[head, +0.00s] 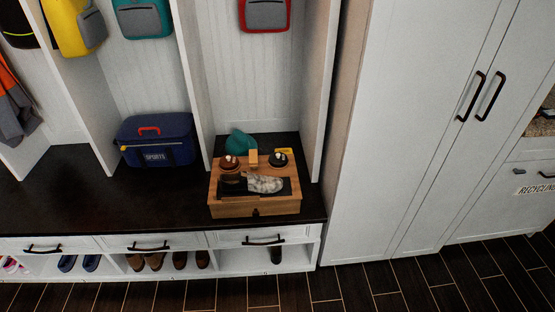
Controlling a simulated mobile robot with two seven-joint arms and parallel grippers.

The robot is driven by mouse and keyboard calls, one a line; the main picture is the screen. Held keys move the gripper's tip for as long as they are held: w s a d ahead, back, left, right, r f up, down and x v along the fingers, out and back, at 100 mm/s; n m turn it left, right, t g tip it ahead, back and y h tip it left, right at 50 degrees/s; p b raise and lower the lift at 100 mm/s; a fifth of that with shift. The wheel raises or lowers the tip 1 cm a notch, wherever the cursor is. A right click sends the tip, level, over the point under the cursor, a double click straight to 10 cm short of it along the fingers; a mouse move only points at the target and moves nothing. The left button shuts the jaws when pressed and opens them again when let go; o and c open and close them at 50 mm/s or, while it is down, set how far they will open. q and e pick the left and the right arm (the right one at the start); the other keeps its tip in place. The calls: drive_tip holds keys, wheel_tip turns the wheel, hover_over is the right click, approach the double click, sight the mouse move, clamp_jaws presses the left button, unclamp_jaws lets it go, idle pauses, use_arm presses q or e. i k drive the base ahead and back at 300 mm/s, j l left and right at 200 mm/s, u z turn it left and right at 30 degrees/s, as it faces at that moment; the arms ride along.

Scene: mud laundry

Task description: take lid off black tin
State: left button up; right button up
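A small round black tin (278,162) stands at the back right of a wooden shoe-care box (254,208) on the dark bench top. A small pale knob or highlight shows on top of it; whether this belongs to a lid is too small to tell. A similar brown tin (229,163) stands at the back left of the box. A grey-white shoe (265,184) lies in front of the tins, with a dark item (233,183) beside it. Neither of my grippers is in view.
A small wooden block (252,158) stands between the tins, with a teal cloth (240,142) behind. A yellow item (284,150) lies behind the black tin. A blue sports bag (157,139) sits left on the bench (100,205). White dividers flank the cubby; a tall cabinet (400,130) stands right.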

sight(278, 158)
drive_tip(key=i+j, duration=0.25)
drive_tip(key=i, duration=0.3)
drive_tip(key=i+j, duration=0.2)
drive_tip(key=i, duration=0.3)
drive_tip(key=i+j+u, duration=0.1)
drive_tip(key=i+j, duration=0.15)
drive_tip(key=i, duration=0.3)
